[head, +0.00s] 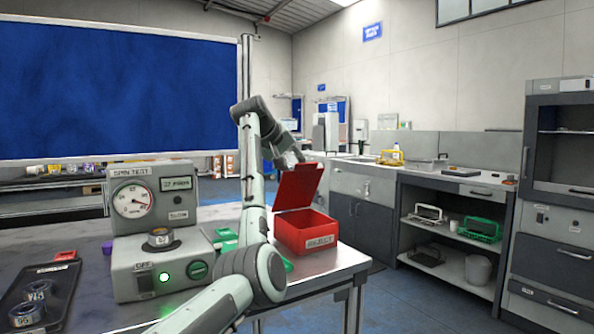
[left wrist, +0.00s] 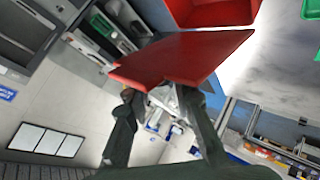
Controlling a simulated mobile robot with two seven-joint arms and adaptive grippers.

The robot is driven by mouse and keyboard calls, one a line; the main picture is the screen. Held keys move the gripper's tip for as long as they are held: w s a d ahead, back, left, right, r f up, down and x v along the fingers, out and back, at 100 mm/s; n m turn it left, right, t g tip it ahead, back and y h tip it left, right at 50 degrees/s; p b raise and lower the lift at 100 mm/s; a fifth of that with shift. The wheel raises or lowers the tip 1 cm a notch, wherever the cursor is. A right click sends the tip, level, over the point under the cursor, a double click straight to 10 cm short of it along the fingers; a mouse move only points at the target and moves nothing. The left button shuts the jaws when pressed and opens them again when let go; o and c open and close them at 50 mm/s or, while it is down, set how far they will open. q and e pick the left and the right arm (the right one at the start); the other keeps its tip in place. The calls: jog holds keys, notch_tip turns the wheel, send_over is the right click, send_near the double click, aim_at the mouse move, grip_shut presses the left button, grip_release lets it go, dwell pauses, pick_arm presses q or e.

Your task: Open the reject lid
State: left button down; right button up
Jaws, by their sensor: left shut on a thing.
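The red reject box (head: 306,238) stands near the right end of the table, with a white label on its front. Its red lid (head: 299,186) is raised and stands steeply above the back of the box. My left gripper (head: 291,160) is at the lid's upper edge and shut on it. In the left wrist view the lid (left wrist: 185,58) lies across the fingertips of my left gripper (left wrist: 158,93), with the red box (left wrist: 212,12) beyond. The fingers partly hide the grip. My right gripper is in neither view.
A grey spin test machine (head: 160,265) with a dial stands left of my arm. A black tray (head: 40,297) with ring-shaped parts is at far left. Green pieces (head: 226,238) lie beside the machine. A counter with shelves (head: 450,235) stands behind at right, across open floor.

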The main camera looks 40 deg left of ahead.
pick_arm(q)
jog(key=shift+r, duration=0.1)
dwell(0.6)
jog(key=c, duration=1.3)
grip_release()
jog(key=shift+o, duration=0.2)
jog(key=a+v, duration=0.1)
jog(key=v, duration=1.1)
jog(key=shift+d, duration=0.45)
